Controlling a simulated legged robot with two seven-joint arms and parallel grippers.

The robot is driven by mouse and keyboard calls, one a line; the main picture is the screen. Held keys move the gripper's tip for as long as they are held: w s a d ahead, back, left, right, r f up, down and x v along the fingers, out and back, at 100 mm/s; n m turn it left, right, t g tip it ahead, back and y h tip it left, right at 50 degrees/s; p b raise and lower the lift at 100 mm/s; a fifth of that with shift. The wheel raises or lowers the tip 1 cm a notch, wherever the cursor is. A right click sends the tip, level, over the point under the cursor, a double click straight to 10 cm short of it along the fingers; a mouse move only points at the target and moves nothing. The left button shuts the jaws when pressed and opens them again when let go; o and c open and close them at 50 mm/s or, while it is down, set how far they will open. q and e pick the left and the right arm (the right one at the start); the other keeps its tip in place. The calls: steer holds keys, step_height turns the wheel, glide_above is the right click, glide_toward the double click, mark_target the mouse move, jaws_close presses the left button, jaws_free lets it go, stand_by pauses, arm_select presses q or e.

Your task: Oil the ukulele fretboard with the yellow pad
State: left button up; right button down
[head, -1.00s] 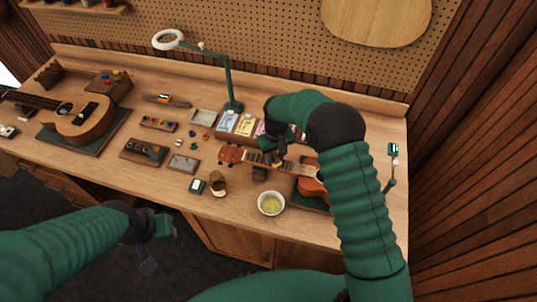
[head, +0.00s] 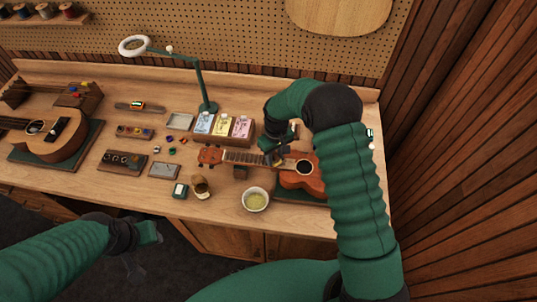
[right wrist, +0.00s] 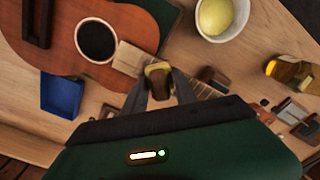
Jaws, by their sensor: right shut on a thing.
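The ukulele (head: 302,182) lies on the bench with its headstock to the left; its body shows in the right wrist view (right wrist: 80,58). Its fretboard (head: 243,158) runs under my right gripper (head: 274,158). In the right wrist view, my right gripper (right wrist: 158,84) is shut on a small yellow-and-brown pad (right wrist: 158,70). The pad is over the fretboard near the body end, close beside the sound hole; I cannot tell whether it touches. A white bowl with yellowish contents (head: 256,199) stands in front of the neck. My left gripper (head: 148,231) hangs before the bench; its fingers are unclear.
A rack with blue, yellow and pink packets (head: 222,124) stands behind the neck. An amber jar (head: 200,188) is left of the bowl. A lamp (head: 204,90) stands behind. A guitar (head: 55,135) lies far left. A blue tray (right wrist: 62,95) is beside the ukulele.

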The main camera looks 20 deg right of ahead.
mark_target(294, 164)
steer(key=shift+s+d, duration=0.5)
steer(key=shift+d, duration=0.3)
steer(key=shift+s+d, duration=0.45)
steer(key=shift+d, duration=0.3)
steer(key=shift+s+d+p, duration=0.3)
steer(key=shift+d, duration=0.2)
steer(key=shift+s+d+p, duration=0.25)
steer(key=shift+d, duration=0.25)
steer(key=shift+s+d, duration=0.25)
steer(key=shift+d, duration=0.3)
step_height(294, 164, up, 6)
steer(key=p, duration=0.4)
steer(key=shift+a+r+p, duration=0.1)
steer(key=shift+p, duration=0.2)
